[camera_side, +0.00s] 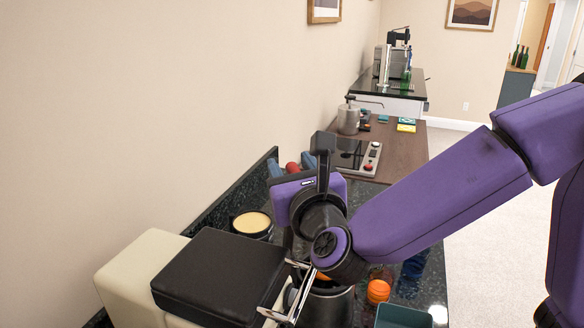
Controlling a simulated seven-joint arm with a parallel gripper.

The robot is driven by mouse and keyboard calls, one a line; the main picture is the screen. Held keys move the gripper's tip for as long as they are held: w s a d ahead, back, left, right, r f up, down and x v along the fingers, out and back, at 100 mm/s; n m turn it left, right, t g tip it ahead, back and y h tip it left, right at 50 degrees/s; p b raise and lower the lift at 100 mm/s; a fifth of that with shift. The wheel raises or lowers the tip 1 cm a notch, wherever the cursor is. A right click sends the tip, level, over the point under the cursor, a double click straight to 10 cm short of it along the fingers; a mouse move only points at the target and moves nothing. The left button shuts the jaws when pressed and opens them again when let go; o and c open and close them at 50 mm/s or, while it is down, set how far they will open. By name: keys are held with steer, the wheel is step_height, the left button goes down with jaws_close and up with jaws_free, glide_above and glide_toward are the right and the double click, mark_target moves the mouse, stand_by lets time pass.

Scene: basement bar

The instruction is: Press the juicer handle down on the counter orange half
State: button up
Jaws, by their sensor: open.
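My gripper (291,165) is at the end of the purple arm, over the dark counter (222,204). Its two blue-grey fingers are apart and point away from the camera. A red rounded thing (292,168) shows between or just beyond them; I cannot tell whether they touch it. I cannot make out the juicer or its handle clearly; my wrist hides the middle of the counter. A dark round vessel (328,308) stands below my wrist, with a bit of orange above it. A bright orange piece (378,291) is to its right; I cannot tell if it is a half.
A cream appliance (137,274) with a black lid (215,275) and chrome bars fills the front left. A black bowl with tan contents (252,223) is behind it. A green bin (400,317) is at front right. A cooktop (357,155) and metal pot (348,119) stand further back.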

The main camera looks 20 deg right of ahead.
jaws_close()
steer(key=s+d+f+m, duration=0.2)
steer(key=d+f+m, duration=0.2)
steer(key=d+m, duration=0.5)
steer(key=d+f+m, duration=0.5)
steer(key=f+m, duration=0.1)
steer(key=f, duration=0.5)
steer(key=shift+s+f+m, duration=0.3)
steer(key=shift+f, duration=0.05)
steer(key=shift+a+f, duration=0.1)
